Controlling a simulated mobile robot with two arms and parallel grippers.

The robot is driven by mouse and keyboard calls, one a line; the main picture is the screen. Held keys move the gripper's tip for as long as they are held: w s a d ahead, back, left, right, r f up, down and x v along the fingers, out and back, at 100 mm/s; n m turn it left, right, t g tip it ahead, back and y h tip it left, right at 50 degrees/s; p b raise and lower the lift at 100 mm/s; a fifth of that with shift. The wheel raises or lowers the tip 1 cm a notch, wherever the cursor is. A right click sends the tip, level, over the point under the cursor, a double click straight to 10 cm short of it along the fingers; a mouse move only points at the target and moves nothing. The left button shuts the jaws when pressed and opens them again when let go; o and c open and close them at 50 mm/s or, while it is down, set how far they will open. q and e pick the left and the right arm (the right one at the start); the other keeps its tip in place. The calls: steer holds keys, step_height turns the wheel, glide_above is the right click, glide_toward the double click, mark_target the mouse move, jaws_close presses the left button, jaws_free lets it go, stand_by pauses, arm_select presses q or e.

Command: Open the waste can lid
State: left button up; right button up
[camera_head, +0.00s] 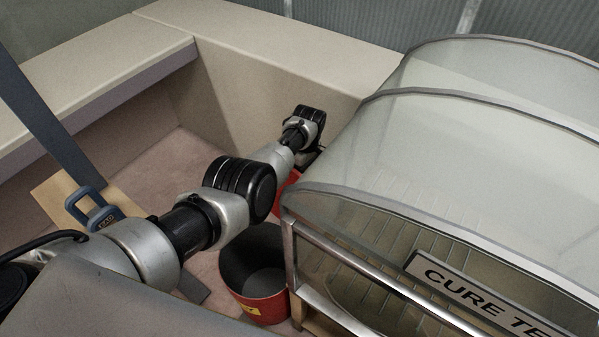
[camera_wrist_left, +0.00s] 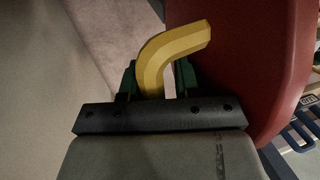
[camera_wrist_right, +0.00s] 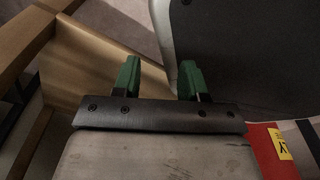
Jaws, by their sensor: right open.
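The waste can (camera_head: 262,305) is red with a dark interior and a yellow label, and it stands on the floor beside the tent frame. Its mouth is uncovered. A red part, apparently its lid (camera_head: 287,182), shows behind my left arm. The left wrist view shows it as a broad red plate (camera_wrist_left: 245,60) with a bent yellow handle (camera_wrist_left: 165,50). My left gripper (camera_wrist_left: 157,78) has the handle between its green fingertips; whether they press on it I cannot tell. In the head view its fingers are hidden. My right gripper (camera_wrist_right: 159,78) is open and empty.
The clear cure tent (camera_head: 430,160) with its metal frame (camera_head: 345,262) stands right of the can. Beige benches (camera_head: 285,55) line the back and left. A blue-grey strap with a buckle (camera_head: 98,210) hangs at left. My left arm hides part of the can area.

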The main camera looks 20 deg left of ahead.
arm_select(q)
steer(key=shift+w+r, duration=0.1)
steer(key=shift+r, duration=0.3)
steer(key=shift+p+v, duration=0.55)
steer(key=shift+v, duration=0.65)
steer(key=p+v, duration=0.1)
steer(key=v, duration=0.6)
steer(key=shift+r, duration=0.25)
arm_select(e)
steer(key=s, duration=0.2)
steer(key=s+r, duration=0.1)
steer(key=shift+d+r, duration=0.1)
steer(key=shift+d, duration=0.2)
